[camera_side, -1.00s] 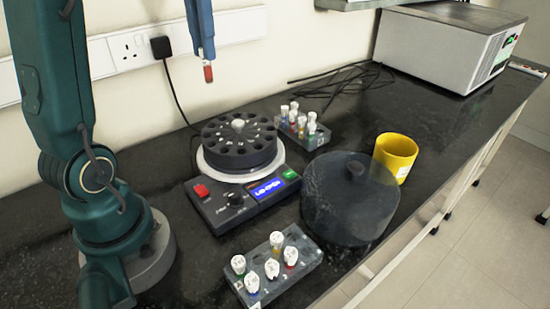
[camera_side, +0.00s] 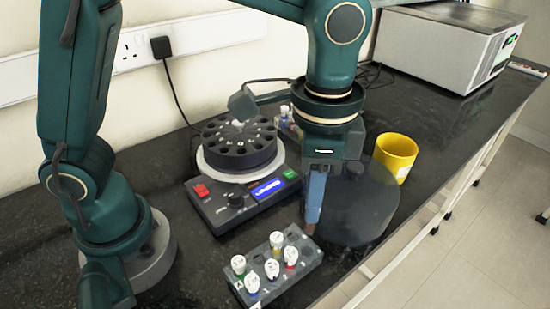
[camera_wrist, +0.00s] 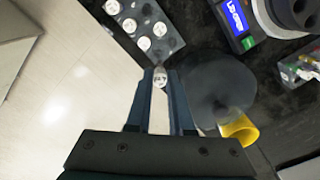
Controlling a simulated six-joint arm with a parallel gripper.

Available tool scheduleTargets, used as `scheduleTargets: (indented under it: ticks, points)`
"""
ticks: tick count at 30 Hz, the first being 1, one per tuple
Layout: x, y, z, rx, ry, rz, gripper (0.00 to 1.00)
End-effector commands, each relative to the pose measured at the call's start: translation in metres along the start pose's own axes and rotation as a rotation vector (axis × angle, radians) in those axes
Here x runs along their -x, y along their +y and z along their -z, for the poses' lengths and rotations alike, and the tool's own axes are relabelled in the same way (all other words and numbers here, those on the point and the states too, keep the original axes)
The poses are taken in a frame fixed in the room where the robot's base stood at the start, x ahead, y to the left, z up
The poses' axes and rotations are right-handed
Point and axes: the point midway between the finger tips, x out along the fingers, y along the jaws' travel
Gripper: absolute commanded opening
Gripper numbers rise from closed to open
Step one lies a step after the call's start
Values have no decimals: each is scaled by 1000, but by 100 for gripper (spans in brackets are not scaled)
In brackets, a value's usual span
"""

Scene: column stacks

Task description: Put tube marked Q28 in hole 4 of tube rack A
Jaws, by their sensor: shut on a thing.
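My gripper (camera_side: 312,222) points down at the right of the near tube rack (camera_side: 306,258), higher than its caps. In the wrist view my gripper (camera_wrist: 161,82) is shut on a white-capped tube (camera_wrist: 160,78); its cap mark is too small to read. In the side view the fingers mostly hide this tube. The near rack, also in the wrist view (camera_wrist: 176,43), holds several white-capped tubes, with empty holes toward its right end. A second rack (camera_wrist: 291,78) stands behind, partly hidden by my arm in the side view.
A dark translucent lid with a knob (camera_side: 362,215) stands close beside my gripper. A centrifuge (camera_side: 225,205) with a round rotor stands behind the near rack. A yellow mug (camera_side: 396,155) is at the right. The bench's front edge is near the rack.

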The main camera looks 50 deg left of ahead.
Motion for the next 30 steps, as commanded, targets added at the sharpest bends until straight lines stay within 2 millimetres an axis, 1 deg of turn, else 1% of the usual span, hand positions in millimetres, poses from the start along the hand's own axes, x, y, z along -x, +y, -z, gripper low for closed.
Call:
scheduleTargets:
  ticks: [3, 18, 22, 30]
  points:
    - [-5, 5, 1, -16, 0, 0, 0]
    - [-37, 4, 1, -14, 0, 0, 0]
    - [-40, 4, 1, -14, 0, 0, 0]
    - [-41, 4, 1, -14, 1, 0, 0]
